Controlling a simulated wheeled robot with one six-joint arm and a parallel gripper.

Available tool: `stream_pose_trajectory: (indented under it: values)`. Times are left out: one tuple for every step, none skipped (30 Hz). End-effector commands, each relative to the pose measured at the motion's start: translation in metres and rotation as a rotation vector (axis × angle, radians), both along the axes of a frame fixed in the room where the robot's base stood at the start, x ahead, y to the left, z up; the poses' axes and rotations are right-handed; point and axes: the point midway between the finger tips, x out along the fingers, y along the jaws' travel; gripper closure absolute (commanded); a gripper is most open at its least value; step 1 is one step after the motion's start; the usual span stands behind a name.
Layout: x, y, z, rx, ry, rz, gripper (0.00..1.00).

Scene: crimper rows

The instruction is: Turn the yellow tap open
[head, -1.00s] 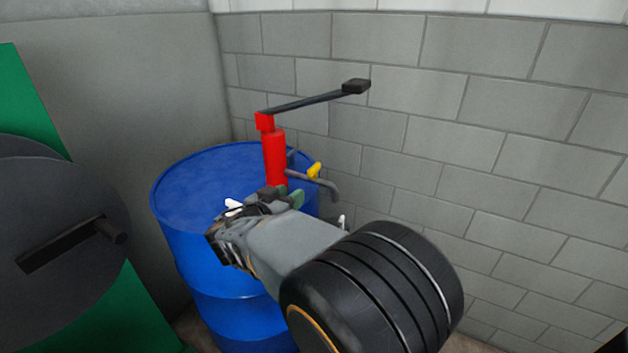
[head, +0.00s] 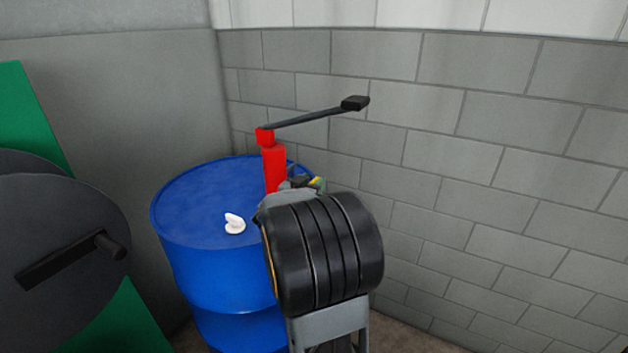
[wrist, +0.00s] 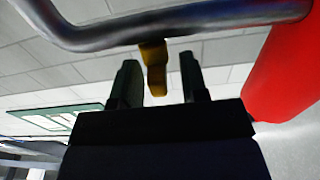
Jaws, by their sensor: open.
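The yellow tap (wrist: 155,70) hangs below a curved grey spout (wrist: 185,22) in the wrist view. My gripper (wrist: 159,60) is open, with one dark finger on each side of the tap's yellow handle. Gaps show on both sides, so neither finger appears to touch it. The spout belongs to a red pump (head: 273,170) on the blue drum.
The pump's red body (wrist: 290,70) stands close to the right in the wrist view. A long dark lever (head: 310,116) reaches out above. The blue drum (head: 190,205) carries a small white object (head: 234,223). A grey block wall (head: 480,170) is behind.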

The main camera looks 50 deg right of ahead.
Motion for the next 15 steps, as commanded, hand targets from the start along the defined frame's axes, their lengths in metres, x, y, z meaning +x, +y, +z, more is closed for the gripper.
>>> stream_pose_trajectory:
  values:
    - [0.0007,-0.0040,0.0003,0.000,0.001,-0.001,0.60]
    - [0.0009,-0.0057,0.0001,0.000,0.001,-0.001,0.60]
    - [0.0012,-0.0074,0.0000,0.000,0.001,-0.001,0.60]
    - [0.0015,-0.0084,0.0000,0.000,0.000,-0.001,0.60]
    - [0.0017,-0.0092,0.0000,0.000,0.000,-0.001,0.60]
    - [0.0019,-0.0098,-0.0001,0.000,0.000,-0.001,0.60]
    - [0.0021,-0.0102,-0.0001,0.000,0.000,-0.001,0.60]
    - [0.0022,-0.0104,-0.0001,0.000,-0.001,0.000,0.60]
    - [0.0022,-0.0106,-0.0002,0.000,-0.001,0.000,0.60]
    - [0.0023,-0.0106,-0.0002,0.000,-0.001,0.000,0.60]
    - [0.0023,-0.0106,-0.0002,0.000,-0.001,0.000,0.60]
    - [0.0023,-0.0105,-0.0002,0.000,0.000,0.000,0.60]
    - [0.0023,-0.0105,-0.0002,0.000,0.000,0.000,0.60]
    - [0.0023,-0.0105,-0.0002,0.000,0.000,0.000,0.60]
    - [0.0023,-0.0104,-0.0002,0.000,0.000,0.000,0.61]
